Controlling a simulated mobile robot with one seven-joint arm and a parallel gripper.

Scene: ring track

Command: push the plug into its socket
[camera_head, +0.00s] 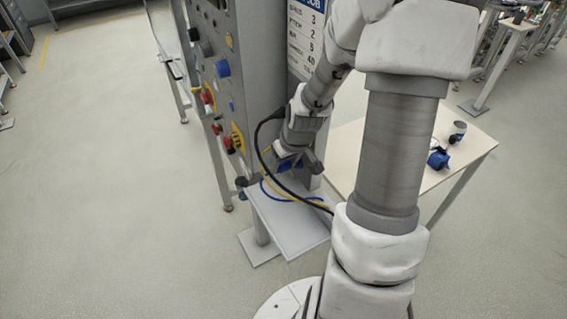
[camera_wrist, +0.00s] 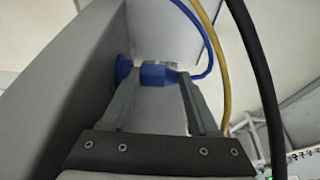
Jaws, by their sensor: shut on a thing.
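My gripper (camera_wrist: 160,78) is shut on a blue plug (camera_wrist: 154,75), held between its two fingertips. A blue cable (camera_wrist: 208,45) leaves the plug on the right and curves upward. A round blue socket (camera_wrist: 122,68) sits on the grey cabinet's face, just left of the plug. The left fingertip lies between them in the picture, so I cannot tell whether plug and socket touch. In the head view my gripper (camera_head: 299,164) is beside the cabinet above a small shelf, with the blue plug (camera_head: 287,163) partly hidden. The socket is not clear there.
The grey cabinet (camera_head: 262,85) stands close to my gripper. A small shelf (camera_head: 293,236) is below it. Yellow and black cables (camera_head: 259,142) loop beside my wrist. A table (camera_head: 470,150) at right holds a blue object (camera_head: 438,159) and a cup-like one (camera_head: 458,131). The left floor is clear.

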